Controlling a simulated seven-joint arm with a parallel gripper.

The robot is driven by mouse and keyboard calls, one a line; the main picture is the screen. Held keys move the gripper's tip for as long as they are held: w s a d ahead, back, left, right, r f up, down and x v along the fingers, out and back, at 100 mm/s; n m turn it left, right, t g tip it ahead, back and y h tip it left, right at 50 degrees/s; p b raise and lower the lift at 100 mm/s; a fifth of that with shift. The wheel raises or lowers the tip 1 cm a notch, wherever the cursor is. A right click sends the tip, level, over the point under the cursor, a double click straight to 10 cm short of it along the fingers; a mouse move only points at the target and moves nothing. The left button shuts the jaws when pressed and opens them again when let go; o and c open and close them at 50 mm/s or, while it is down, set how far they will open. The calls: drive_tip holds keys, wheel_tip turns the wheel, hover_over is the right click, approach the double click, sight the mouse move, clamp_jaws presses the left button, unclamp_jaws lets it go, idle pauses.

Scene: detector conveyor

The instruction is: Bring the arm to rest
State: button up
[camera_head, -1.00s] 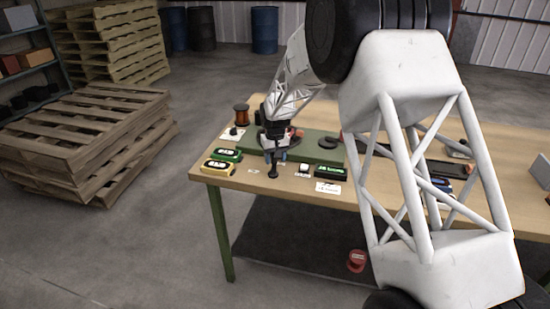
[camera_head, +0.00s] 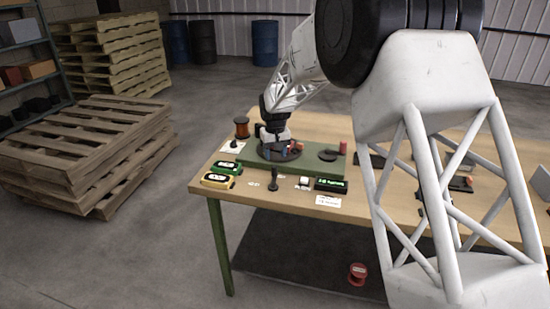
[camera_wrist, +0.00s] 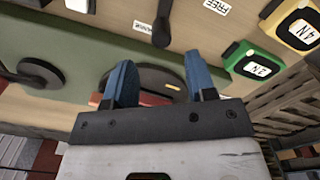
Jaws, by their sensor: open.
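My gripper (camera_head: 279,150) is small in the head view, low over the left part of the green conveyor base (camera_head: 255,166) on the wooden table. In the wrist view its two blue fingers (camera_wrist: 161,82) stand apart with nothing held between them. Behind the fingers lies a dark disc (camera_wrist: 150,78) with a reddish part; I cannot tell the exact gap. The arm reaches from the right foreground, with its white lattice link hiding much of the table's right side.
In front of the base are a black lever (camera_head: 273,181), a black display (camera_head: 330,185), a yellow box (camera_head: 217,181) and a green box (camera_head: 225,167). Pallets (camera_head: 85,135) stand left of the table; floor between is clear.

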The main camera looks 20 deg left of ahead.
idle(0.3)
drive_tip(key=s+d+r+m, duration=0.1)
drive_tip(key=s+d+r, duration=0.55)
drive_tip(key=d, duration=0.25)
drive_tip(key=s+d+r+m+t, duration=0.1)
drive_tip(key=s+d+r, duration=0.4)
drive_tip(key=s+d, duration=0.3)
drive_tip(key=s+d+r+m, duration=0.1)
drive_tip(key=s+d+r, duration=0.5)
drive_tip(key=d, duration=0.4)
drive_tip(key=s+d+m, duration=0.1)
drive_tip(key=s+d, duration=0.4)
drive_tip(key=s, duration=0.5)
drive_tip(key=s+d+f+m+t, duration=0.1)
drive_tip(key=s+d, duration=0.4)
drive_tip(key=s, duration=0.5)
drive_tip(key=s+d+f+m, duration=0.1)
drive_tip(key=s+d, duration=0.4)
drive_tip(key=s, duration=0.5)
drive_tip(key=shift+f+m+t, duration=0.15)
drive_tip(key=shift+m+t, duration=0.15)
